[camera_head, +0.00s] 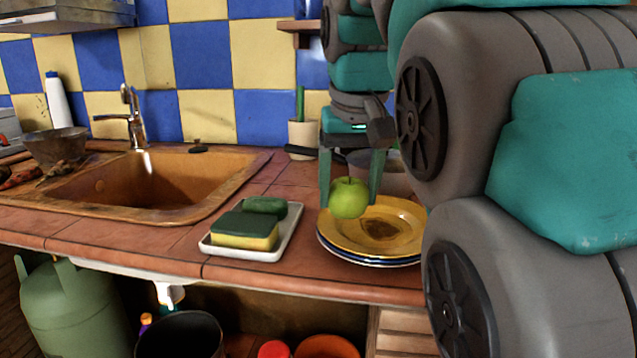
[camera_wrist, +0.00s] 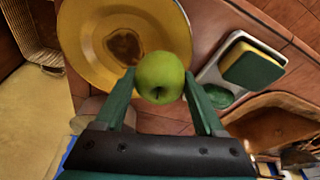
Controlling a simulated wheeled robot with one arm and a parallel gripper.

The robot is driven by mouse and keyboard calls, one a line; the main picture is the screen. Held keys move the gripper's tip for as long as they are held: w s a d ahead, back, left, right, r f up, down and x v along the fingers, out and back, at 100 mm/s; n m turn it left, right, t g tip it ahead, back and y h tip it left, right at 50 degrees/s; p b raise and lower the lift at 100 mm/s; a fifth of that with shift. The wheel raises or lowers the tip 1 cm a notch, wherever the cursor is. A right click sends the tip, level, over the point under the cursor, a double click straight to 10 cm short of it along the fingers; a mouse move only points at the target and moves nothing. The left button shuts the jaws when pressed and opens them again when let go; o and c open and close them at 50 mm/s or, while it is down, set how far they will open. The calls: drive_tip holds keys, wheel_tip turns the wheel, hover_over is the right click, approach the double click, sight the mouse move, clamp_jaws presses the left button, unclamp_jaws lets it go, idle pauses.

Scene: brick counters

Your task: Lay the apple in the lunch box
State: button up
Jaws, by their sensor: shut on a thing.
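A green apple (camera_head: 348,198) is held between the two green fingers of my gripper (camera_head: 349,192). In the wrist view the apple (camera_wrist: 160,77) sits between the fingertips of my gripper (camera_wrist: 160,82), with a finger on each side. The apple is in front of the left part of a yellow plate (camera_head: 400,220) in the head view, and it overlaps the plate's edge in the wrist view. It appears to be above the counter.
The yellow plate tops a small stack on the tiled counter (camera_head: 190,240). A white tray (camera_head: 288,240) holds a yellow-green sponge (camera_head: 245,231) and a green item (camera_head: 265,206). A brown sink (camera_head: 150,185) lies left. A pot (camera_head: 303,138) stands behind. My arm covers the right side.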

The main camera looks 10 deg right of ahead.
drive_tip(key=w, duration=0.5)
drive_tip(key=w+p, duration=0.1)
drive_tip(key=w, duration=0.4)
drive_tip(key=w+a+f+p, duration=0.1)
drive_tip(key=w, duration=0.4)
drive_tip(key=shift+f, duration=0.1)
drive_tip(key=shift+w+f, duration=0.15)
drive_tip(key=shift+w, duration=0.25)
wheel_tip(320, 180, down, 2)
drive_tip(key=shift+f+b, duration=0.2)
drive_tip(key=shift+b, duration=0.65)
drive_tip(key=shift+p, duration=0.35)
drive_tip(key=shift+f, duration=0.55)
drive_tip(key=o, duration=1.5)
drive_tip(key=shift+f, duration=0.1)
drive_tip(key=shift+o, duration=0.2)
